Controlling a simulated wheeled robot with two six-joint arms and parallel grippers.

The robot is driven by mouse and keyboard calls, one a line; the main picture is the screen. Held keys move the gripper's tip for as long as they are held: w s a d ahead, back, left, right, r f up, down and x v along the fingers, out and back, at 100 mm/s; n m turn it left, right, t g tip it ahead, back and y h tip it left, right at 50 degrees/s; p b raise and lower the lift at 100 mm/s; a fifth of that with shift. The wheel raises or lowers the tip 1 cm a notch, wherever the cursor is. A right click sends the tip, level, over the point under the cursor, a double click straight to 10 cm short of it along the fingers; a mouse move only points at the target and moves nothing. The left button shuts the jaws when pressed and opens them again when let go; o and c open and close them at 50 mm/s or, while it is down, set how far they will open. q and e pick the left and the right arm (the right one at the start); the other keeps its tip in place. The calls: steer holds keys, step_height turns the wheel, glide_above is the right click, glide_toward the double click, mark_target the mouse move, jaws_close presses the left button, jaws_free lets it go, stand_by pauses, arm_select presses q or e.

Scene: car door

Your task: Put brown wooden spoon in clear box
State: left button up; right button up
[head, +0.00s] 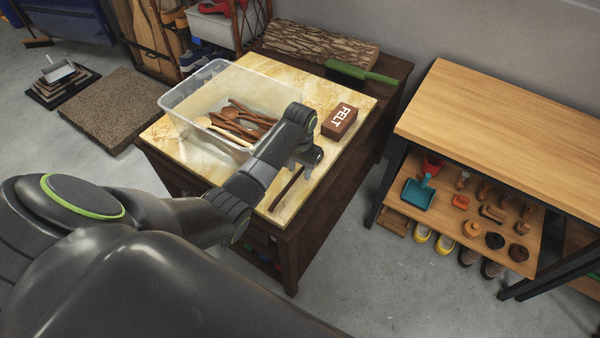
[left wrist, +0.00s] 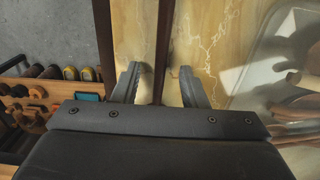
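The clear box (head: 183,118) stands on the marble-topped cabinet and holds several wooden spoons (head: 238,121). A brown wooden spoon (head: 287,187) lies outside the box near the cabinet's front right edge; only its dark handle shows, and its other end is hidden. My left gripper (head: 303,164) is above the handle, pointing down. In the left wrist view the spoon's handle (left wrist: 163,40) runs between the two fingers of my left gripper (left wrist: 160,72), which are apart with gaps on both sides. The box (left wrist: 258,75) is at the right there. My right gripper is not in view.
A brown FELT box (head: 340,121) stands near my left gripper. A green-handled brush (head: 360,73) and a log (head: 318,46) lie at the back. A wooden workbench (head: 500,115) with a loaded lower shelf stands to the right, across a strip of bare floor.

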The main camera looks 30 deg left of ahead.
arm_select(q)
steer(key=shift+c, duration=0.5)
jaws_close()
steer(key=shift+r, duration=0.1)
